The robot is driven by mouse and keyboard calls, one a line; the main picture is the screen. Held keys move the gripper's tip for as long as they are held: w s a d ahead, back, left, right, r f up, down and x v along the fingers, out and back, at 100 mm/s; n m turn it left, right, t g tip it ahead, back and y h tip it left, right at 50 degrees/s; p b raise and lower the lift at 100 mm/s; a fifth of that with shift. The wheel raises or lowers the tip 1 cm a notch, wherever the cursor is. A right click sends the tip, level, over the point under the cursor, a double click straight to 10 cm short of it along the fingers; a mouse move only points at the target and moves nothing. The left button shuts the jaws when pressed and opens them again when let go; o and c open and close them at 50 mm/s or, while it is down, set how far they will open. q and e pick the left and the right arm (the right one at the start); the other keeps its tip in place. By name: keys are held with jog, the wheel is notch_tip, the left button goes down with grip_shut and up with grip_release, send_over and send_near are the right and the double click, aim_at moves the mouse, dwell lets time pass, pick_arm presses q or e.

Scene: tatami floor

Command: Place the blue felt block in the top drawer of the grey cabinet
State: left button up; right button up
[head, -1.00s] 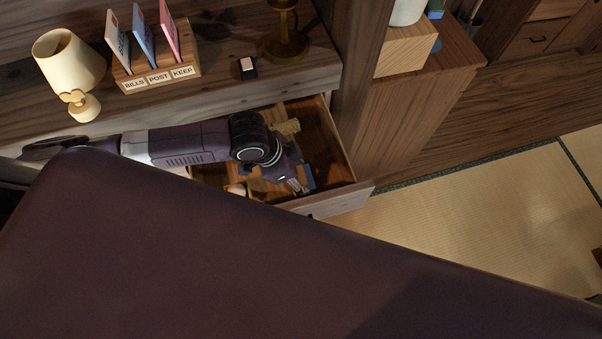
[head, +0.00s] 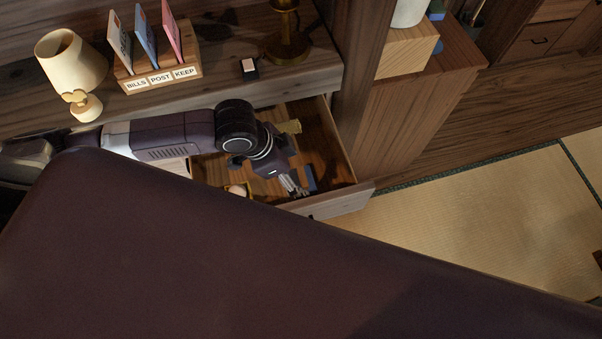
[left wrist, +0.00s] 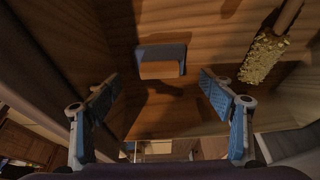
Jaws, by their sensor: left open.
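The blue felt block (head: 310,178) lies inside the open top drawer (head: 340,200) of the grey wooden cabinet. In the head view it is partly hidden behind my left gripper. In the left wrist view the block (left wrist: 162,52) rests on the drawer floor, with a blue-grey top and a wood-coloured side. My left gripper (head: 292,184) is over the drawer, beside the block in the head view. In the left wrist view its fingers (left wrist: 158,93) are spread, with nothing between them, and the block is apart from them. My right gripper is not in view.
A gold-bristled brush (left wrist: 264,58) lies in the drawer. The cabinet top holds a cream lamp (head: 70,62), a letter rack (head: 160,80), a small dark box (head: 249,69) and a brass stand (head: 287,40). Tatami floor (head: 480,215) is open at right.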

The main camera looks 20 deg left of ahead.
pick_arm(q)
jog(key=v, duration=0.7)
jog(key=shift+r, duration=0.35)
jog(key=shift+s, duration=0.1)
